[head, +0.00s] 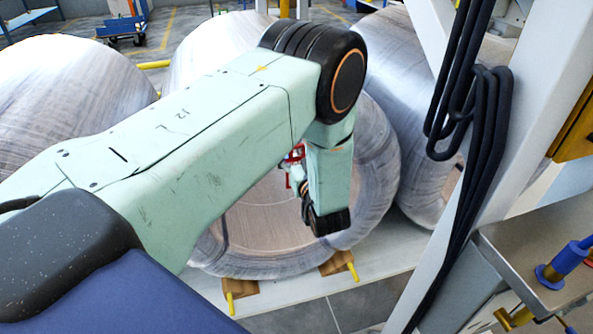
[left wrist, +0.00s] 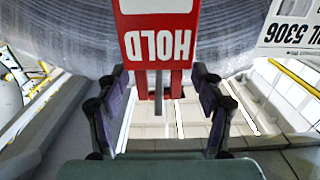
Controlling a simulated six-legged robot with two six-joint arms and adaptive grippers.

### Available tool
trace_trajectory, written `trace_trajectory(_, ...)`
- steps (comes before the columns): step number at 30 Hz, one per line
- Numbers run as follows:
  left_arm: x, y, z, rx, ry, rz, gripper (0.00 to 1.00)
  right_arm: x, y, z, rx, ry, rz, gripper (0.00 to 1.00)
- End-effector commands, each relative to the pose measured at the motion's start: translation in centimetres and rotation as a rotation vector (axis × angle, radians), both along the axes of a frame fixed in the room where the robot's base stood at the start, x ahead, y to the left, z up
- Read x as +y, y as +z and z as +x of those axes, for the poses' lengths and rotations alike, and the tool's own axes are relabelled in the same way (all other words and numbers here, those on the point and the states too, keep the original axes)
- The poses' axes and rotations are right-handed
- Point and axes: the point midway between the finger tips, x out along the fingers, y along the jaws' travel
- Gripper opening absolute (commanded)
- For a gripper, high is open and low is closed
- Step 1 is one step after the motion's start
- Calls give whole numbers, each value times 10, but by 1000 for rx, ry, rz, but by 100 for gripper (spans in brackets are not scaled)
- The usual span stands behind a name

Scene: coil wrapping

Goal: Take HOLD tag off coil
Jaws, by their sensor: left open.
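The HOLD tag (left wrist: 158,45) fills the upper middle of the left wrist view, a red and white plate with upside-down lettering. A bit of red (head: 295,154) shows beside my left wrist in the head view, probably the same tag, mostly hidden by my arm. The wrapped coil (head: 375,165) stands behind my left arm; its curved wrapped surface (left wrist: 70,35) lies behind the tag. My left gripper (left wrist: 160,88) is open, its two fingers on either side of the tag's lower part, with gaps showing. My right gripper is not in view.
Other wrapped coils stand left (head: 70,85) and right (head: 425,80). Wooden chocks (head: 338,262) with yellow handles sit under the coil. A white post (head: 490,165) with black cables and a metal bench (head: 530,240) are at right. A white label (left wrist: 288,32) hangs right of the tag.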

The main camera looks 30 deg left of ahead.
Motion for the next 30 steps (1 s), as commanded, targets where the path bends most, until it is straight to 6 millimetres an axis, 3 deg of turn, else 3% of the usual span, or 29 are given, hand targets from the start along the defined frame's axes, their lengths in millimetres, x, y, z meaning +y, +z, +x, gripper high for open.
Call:
trace_trajectory(3,0,1,0,0,0,0,68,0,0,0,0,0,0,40)
trace_trajectory(22,0,0,0,0,0,0,14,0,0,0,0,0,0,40)
trace_trajectory(30,0,1,0,0,0,0,13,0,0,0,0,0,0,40)
